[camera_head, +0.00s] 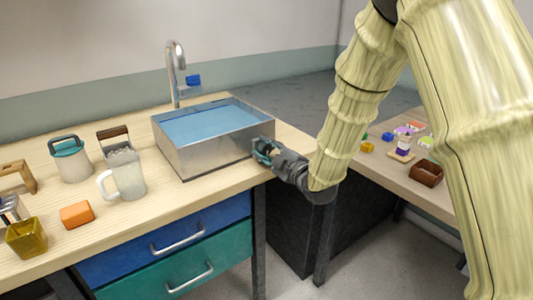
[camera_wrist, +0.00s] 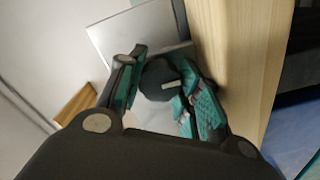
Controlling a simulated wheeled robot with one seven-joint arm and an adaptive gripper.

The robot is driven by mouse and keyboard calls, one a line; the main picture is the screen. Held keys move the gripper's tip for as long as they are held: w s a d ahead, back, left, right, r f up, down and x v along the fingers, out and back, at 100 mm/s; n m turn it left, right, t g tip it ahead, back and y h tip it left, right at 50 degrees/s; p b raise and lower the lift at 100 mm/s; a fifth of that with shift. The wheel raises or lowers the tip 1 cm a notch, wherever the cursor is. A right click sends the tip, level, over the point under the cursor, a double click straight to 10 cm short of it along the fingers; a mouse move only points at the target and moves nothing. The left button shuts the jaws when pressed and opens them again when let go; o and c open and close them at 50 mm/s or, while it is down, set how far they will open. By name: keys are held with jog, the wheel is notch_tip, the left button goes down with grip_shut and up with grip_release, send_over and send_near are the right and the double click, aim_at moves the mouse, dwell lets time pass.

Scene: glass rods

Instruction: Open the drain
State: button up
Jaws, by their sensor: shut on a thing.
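The metal sink (camera_head: 205,158) stands on the wooden counter and holds blue water (camera_head: 208,122). My gripper (camera_head: 264,151) is at the sink's front wall, near its right corner. In the wrist view, a dark round knob (camera_wrist: 160,72) with a pale mark sits between the fingers of my gripper (camera_wrist: 158,90), against the sink wall (camera_wrist: 125,35). The gripper is shut on this knob. In the head view the fingers hide the knob. The drain opening itself is not visible.
A faucet (camera_head: 177,75) with a blue handle rises behind the sink. A glass pitcher (camera_head: 124,172), a lidded canister (camera_head: 70,160) and an orange block (camera_head: 77,214) stand left on the counter. Drawers (camera_head: 170,240) lie below. A second table (camera_head: 400,182) with small items is right.

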dwell(0.3)
jog(key=o, duration=0.8)
jog(key=shift+c, duration=0.2)
